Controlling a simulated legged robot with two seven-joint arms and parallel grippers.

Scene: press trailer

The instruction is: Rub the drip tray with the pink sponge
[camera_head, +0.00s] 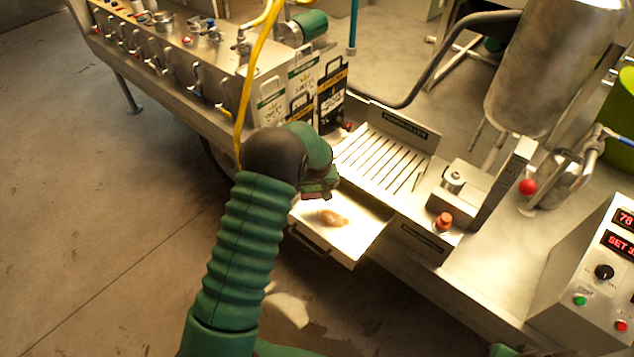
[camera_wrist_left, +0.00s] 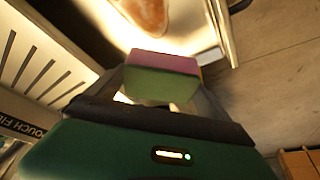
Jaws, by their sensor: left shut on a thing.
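The drip tray (camera_head: 352,243) is a pale, shallow drawer, pulled out below the slotted grate, with a brown stain (camera_head: 332,218) on its floor. The stain also shows at the top of the left wrist view (camera_wrist_left: 146,14). My left gripper (camera_head: 322,190) is over the tray's back left part, beside the stain. In the left wrist view it is shut on the pink sponge (camera_wrist_left: 163,62), a block with a pink side and a green side. The head view does not clearly show the sponge. I cannot tell whether it touches the tray. My right gripper is not in view.
The slotted grate (camera_head: 381,160) lies just behind the tray. A red-orange knob (camera_head: 443,221) stands on the counter to the right. Bottle carriers (camera_head: 302,85) stand behind the gripper, near a yellow hose (camera_head: 252,80). A control box (camera_head: 597,270) is at the far right.

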